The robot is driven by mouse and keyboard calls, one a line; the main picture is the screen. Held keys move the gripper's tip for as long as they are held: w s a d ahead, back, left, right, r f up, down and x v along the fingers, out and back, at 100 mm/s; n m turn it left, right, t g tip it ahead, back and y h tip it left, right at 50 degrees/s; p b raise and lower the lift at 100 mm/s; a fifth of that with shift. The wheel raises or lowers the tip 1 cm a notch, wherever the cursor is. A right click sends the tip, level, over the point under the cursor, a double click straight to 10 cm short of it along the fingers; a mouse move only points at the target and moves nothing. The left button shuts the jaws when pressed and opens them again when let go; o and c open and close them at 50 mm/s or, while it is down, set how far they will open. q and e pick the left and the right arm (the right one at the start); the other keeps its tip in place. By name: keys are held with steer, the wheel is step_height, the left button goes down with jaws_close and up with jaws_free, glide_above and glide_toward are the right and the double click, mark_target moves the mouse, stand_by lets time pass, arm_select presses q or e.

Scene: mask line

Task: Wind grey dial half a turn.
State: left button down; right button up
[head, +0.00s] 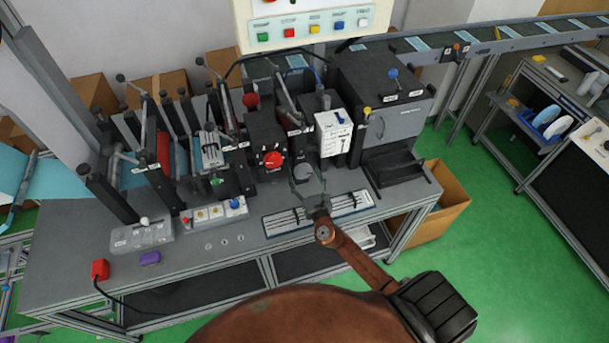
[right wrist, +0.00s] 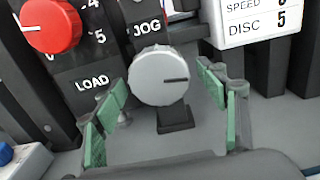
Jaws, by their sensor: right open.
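The grey dial (right wrist: 160,76) is round, with a dark line pointing to the right in the right wrist view. It sits on a dark base below the JOG label (right wrist: 147,27). In the head view the dial (head: 303,171) is a small grey disc at the machine's front. My right gripper (head: 309,188) is open over the bench at the dial. In the right wrist view its green-padded fingers (right wrist: 161,88) stand to the left and right of the dial, with gaps on both sides. My left gripper is not in view.
A red knob (right wrist: 50,24) by the LOAD label is left of the dial; it also shows in the head view (head: 272,159). A white SPEED and DISC panel (right wrist: 253,20) is at right. A slotted tray (head: 350,204) lies on the bench in front.

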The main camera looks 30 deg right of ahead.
steer(key=c, duration=1.2)
steer(key=shift+o, duration=0.2)
steer(key=m+b, duration=0.3)
steer(key=shift+f, duration=0.15)
steer(key=m+b, duration=0.3)
steer(key=m, duration=0.1)
steer(key=shift+a+m, duration=0.1)
steer(key=shift+m, duration=0.3)
steer(key=m+b, duration=0.2)
steer(key=m, duration=0.2)
steer(key=shift+r+m+b, duration=0.15)
steer(key=shift+m+b, duration=0.2)
steer(key=shift+m, duration=0.65)
steer(key=shift+r+m+b, duration=0.15)
steer(key=shift+m+b, duration=0.15)
steer(key=shift+m, duration=0.7)
